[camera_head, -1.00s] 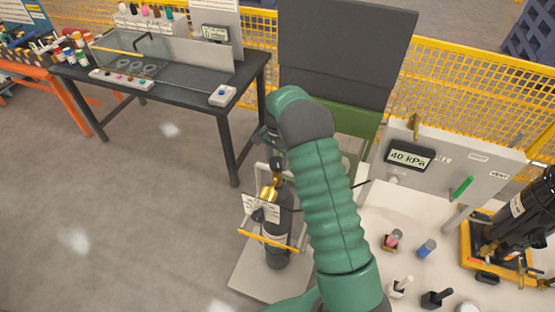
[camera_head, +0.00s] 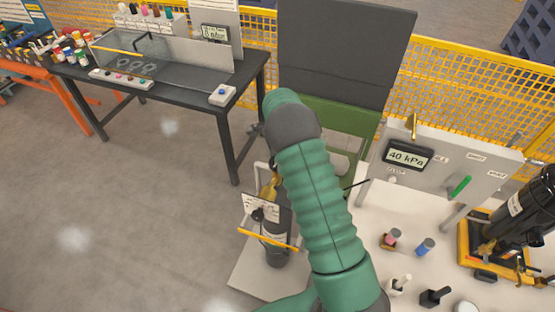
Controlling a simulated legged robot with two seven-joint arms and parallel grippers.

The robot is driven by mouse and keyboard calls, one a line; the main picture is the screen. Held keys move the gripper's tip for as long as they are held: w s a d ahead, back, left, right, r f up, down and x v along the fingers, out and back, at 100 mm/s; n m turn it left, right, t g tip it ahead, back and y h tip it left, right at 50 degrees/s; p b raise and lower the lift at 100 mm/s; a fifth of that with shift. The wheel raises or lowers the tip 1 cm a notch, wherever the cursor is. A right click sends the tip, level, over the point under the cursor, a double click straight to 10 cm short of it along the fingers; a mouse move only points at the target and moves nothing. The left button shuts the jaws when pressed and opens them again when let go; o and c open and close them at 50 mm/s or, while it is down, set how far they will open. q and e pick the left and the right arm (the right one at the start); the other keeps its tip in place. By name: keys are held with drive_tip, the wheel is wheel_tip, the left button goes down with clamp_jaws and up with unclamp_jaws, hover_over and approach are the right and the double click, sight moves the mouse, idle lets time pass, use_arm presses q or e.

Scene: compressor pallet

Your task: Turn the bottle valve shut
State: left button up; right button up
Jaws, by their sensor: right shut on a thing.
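A dark gas bottle (camera_head: 276,247) stands upright in a small frame with a yellow bar (camera_head: 268,240) on a pale base plate. Its brass valve fitting (camera_head: 267,188) shows at the top, left of my green right arm. The top of the valve is hidden behind that arm. My right gripper (camera_head: 260,131) is mostly hidden behind my wrist, with only a small dark part showing above the bottle. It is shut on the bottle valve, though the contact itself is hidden. My left gripper is not in view.
A panel (camera_head: 450,170) with a 40 kPa display (camera_head: 407,155) and a green lever (camera_head: 460,187) stands right of my arm. A white table (camera_head: 400,255) below it holds small parts. A dark workbench (camera_head: 160,85) stands at the left. The floor between is clear.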

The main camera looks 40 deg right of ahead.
drive_tip(key=shift+a+f, duration=0.2)
drive_tip(key=o, duration=1.4)
drive_tip(key=shift+c, duration=0.2)
drive_tip(key=shift+w+d, duration=0.1)
drive_tip(key=shift+w, duration=0.05)
drive_tip(key=shift+r, duration=0.1)
wheel_tip(320, 180, up, 17)
drive_tip(key=b, duration=0.2)
drive_tip(key=shift+b, duration=0.35)
drive_tip(key=shift+w+d+f, duration=0.1)
drive_tip(key=shift+f, duration=0.1)
